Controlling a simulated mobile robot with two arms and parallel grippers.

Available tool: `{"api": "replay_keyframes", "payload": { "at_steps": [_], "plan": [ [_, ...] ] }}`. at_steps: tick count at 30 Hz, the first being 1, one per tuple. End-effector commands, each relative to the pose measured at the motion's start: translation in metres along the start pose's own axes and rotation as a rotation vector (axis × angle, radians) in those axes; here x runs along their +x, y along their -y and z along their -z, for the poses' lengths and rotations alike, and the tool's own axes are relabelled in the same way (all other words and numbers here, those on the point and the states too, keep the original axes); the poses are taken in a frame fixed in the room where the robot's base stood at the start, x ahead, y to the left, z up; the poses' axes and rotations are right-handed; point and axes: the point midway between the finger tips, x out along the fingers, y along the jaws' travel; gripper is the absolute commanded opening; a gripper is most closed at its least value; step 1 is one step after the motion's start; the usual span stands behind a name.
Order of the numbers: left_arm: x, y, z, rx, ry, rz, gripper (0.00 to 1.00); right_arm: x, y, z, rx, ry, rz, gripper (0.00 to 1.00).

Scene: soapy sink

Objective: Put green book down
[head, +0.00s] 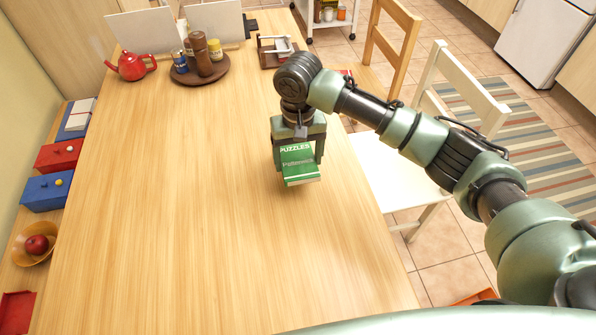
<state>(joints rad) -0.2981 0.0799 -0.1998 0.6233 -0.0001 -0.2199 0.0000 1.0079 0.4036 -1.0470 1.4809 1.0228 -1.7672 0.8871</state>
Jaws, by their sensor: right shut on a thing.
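The green book (299,170), with "PUZZLES" lettered on its cover, is in my right gripper (298,160) near the right edge of the wooden table (200,220). The gripper points down and is shut on the book, with a finger on either side. The book's lower edge is at or just above the tabletop; I cannot tell whether it touches. My left gripper is not in view.
A brown tray (222,70) with jars and a red teapot (131,66) stand at the far end. A white chair (395,170) is at the right side. Drawers and a bowl (30,258) line the left. The table's middle and near part are clear.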

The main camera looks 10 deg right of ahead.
Motion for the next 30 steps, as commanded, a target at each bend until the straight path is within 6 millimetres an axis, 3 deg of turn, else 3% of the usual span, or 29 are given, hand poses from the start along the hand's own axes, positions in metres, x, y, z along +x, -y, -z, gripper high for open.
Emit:
{"api": "replay_keyframes", "payload": {
  "at_steps": [10,23,24,26,30],
  "plan": [
    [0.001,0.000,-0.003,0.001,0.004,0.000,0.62,0.052,0.000,-0.001,0.000,0.002,-0.001,0.30],
    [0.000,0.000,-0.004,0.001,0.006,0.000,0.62,0.059,0.000,0.000,-0.001,0.000,0.000,0.30],
    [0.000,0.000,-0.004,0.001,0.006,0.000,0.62,0.059,0.000,0.000,-0.001,0.000,0.000,0.85],
    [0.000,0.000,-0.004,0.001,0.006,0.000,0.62,0.059,0.000,0.000,-0.001,0.000,0.000,0.99],
    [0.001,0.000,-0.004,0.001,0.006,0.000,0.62,0.059,0.000,0.000,-0.001,0.000,0.000,0.99]
  ]
}}
